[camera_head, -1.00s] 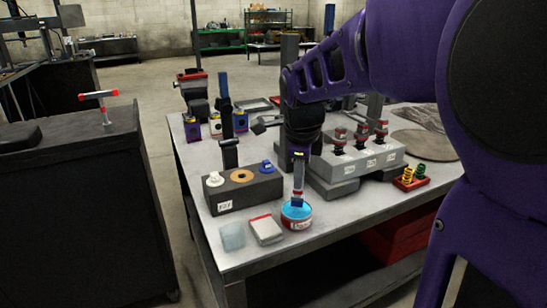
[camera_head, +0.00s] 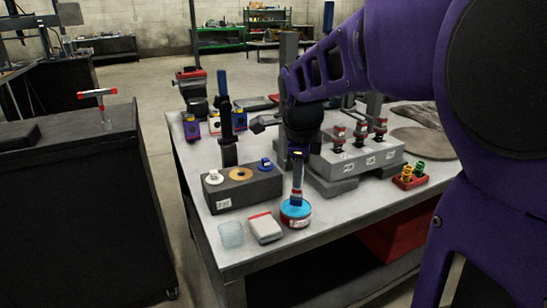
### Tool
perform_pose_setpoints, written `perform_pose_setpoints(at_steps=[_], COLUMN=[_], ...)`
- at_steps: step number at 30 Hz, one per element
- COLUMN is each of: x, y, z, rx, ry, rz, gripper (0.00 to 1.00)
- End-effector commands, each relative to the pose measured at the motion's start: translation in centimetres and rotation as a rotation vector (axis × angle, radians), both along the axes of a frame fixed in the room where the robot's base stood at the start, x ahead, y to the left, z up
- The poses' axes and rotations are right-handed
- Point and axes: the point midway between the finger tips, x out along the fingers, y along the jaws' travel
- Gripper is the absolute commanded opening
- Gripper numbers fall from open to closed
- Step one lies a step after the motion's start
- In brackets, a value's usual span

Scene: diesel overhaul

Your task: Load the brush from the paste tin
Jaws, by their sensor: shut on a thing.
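The paste tin (camera_head: 296,218) is a short round tin with a label on its side and blue paste (camera_head: 286,208) showing at its open top. It stands on the workbench near the front edge. My gripper (camera_head: 298,155) is above the tin, pointing down, and is shut on the brush (camera_head: 298,180). The brush is upright, with its lower end at the blue paste inside the tin's rim. How deep the bristles sit in the paste is hidden.
A dark block (camera_head: 240,190) with white, orange and blue round parts stands left of the tin. A pale pad with a red edge (camera_head: 265,228) and a translucent block (camera_head: 231,235) lie in front. A grey block with several injectors (camera_head: 355,158) and a red tray with springs (camera_head: 409,176) are right.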

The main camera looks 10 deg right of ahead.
Motion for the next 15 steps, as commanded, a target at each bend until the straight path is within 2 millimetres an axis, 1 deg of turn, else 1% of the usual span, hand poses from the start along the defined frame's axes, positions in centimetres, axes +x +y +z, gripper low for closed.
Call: perform_pose_setpoints(at_steps=[15], x=[0.01], y=[0.00], z=[-0.65], rx=[0.000], ry=[0.000], rz=[0.000], gripper=[0.00])
